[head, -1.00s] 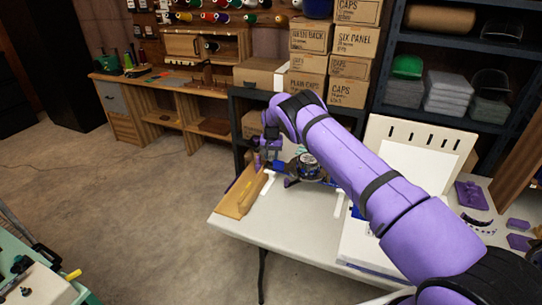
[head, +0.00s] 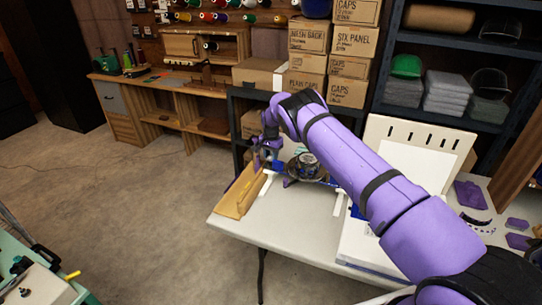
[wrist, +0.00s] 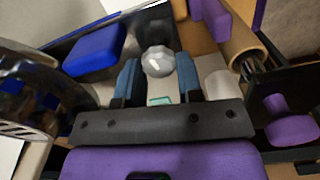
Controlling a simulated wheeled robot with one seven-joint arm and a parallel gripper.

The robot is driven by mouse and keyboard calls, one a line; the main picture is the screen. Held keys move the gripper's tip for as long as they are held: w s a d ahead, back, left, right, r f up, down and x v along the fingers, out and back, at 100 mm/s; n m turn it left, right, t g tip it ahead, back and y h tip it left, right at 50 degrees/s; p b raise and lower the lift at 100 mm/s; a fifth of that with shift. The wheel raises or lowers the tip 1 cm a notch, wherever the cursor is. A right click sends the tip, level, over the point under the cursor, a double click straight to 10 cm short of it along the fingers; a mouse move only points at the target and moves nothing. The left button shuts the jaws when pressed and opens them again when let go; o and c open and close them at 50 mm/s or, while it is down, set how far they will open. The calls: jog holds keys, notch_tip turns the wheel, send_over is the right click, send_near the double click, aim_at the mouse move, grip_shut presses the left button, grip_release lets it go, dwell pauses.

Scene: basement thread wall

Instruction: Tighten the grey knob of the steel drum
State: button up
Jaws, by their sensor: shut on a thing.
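The grey knob (wrist: 158,61) is faceted and pale and shows between the two blue fingers of my gripper (wrist: 158,75) in the wrist view. The fingers are shut on it, one on each side. In the head view my gripper (head: 268,158) is at the table's far left, just left of the steel drum (head: 306,163); the knob is too small to make out there. The drum is dark and round with a metallic top. Part of its shiny curved side (wrist: 25,95) fills the left of the wrist view.
A brown board (head: 240,196) lies at the left edge of the white table (head: 285,222). A blue block (wrist: 95,50) and a tan tube (wrist: 245,42) flank the fingers. A white slotted panel (head: 415,150) and purple parts (head: 470,194) are at right. The front of the table is clear.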

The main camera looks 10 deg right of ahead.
aim_at(271, 156)
jog(key=shift+r, duration=0.1)
jog(key=o, duration=0.9)
jog(key=shift+o, duration=0.2)
notch_tip(271, 156, up, 11)
jog(key=shift+f, duration=0.2)
jog(key=shift+w, duration=0.1)
